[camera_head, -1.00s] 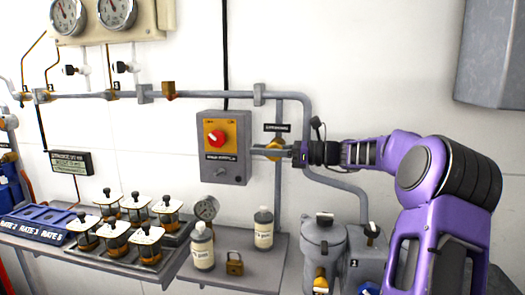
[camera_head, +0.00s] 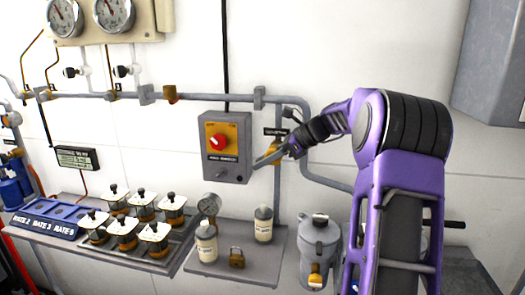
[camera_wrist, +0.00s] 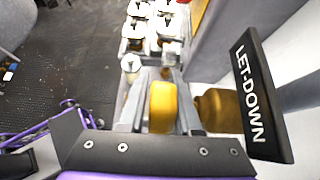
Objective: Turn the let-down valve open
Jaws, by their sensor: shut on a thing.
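The let-down valve sits on the vertical grey pipe right of the grey switch box. Its brass body (camera_wrist: 220,110) shows in the wrist view, beside the black LET-DOWN label (camera_wrist: 262,98). Its yellow handle (camera_wrist: 163,105) lies between my two fingers. My gripper (camera_wrist: 160,85) is shut on this handle. In the head view my gripper (camera_head: 264,160) slants down to the left across the valve and hides most of it. The label (camera_head: 275,132) shows just above my fingers. How far the valve is turned I cannot tell.
The switch box (camera_head: 226,147) with a red knob is close left of my fingertips. Below stand a shelf (camera_head: 225,268) with bottles, a padlock and a gauge, and a grey canister (camera_head: 320,245). Grey pipes run along the wall. A grey cabinet (camera_head: 492,65) hangs upper right.

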